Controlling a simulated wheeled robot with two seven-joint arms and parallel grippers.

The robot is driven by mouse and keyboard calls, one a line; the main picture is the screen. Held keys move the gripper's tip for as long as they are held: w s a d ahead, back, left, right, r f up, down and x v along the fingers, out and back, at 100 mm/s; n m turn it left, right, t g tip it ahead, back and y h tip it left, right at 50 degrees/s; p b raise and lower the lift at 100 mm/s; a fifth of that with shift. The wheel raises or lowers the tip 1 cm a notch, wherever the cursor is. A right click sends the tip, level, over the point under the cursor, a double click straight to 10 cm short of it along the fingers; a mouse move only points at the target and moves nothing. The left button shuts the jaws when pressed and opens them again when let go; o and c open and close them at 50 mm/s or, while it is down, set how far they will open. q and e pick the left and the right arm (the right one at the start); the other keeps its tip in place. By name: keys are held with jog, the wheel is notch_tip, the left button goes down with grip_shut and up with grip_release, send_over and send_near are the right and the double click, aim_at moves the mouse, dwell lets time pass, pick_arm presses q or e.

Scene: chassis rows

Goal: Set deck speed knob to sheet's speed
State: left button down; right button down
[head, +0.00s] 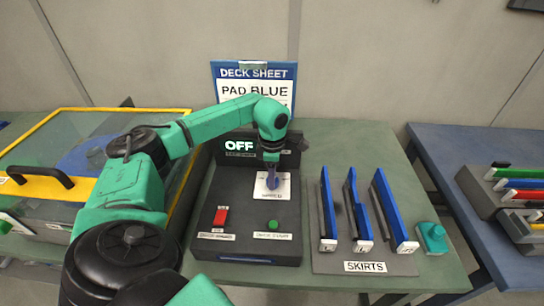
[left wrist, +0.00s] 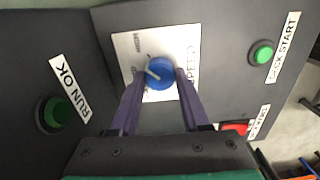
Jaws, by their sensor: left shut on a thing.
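The speed knob (left wrist: 158,74) is blue with a pale pointer line, on a white plate (left wrist: 130,48) marked SPEED in the left wrist view. The pointer faces left in that view; the small setting labels are partly hidden or hard to read. My left gripper (head: 272,181) is shut on the knob, one finger on each side. The deck sheet (head: 228,72) stands behind the console and reads DECK SHEET, PAD BLUE; my arm covers its lower lines, so its speed cannot be read. The display (head: 240,147) reads OFF. My right gripper is not in view.
The dark console (head: 240,247) has a red switch (head: 221,216) and a green button (head: 272,226). A rack labelled SKIRTS (head: 365,267) with blue-topped pieces stands to its right, beside a teal object (head: 432,238). A yellow-framed clear lid (head: 88,110) is at left.

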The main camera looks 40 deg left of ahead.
pick_arm(q)
jog(key=n, duration=0.5)
jog(key=shift+r+n, duration=0.1)
jog(key=shift+n, duration=0.2)
jog(key=n, duration=0.5)
jog(key=shift+w, duration=0.1)
jog(key=n, duration=0.5)
jog(key=shift+r, duration=0.1)
jog(key=n, duration=0.5)
jog(key=shift+w+p, duration=0.1)
jog(key=shift+p, duration=0.3)
jog(key=shift+c, duration=1.9)
grip_release()
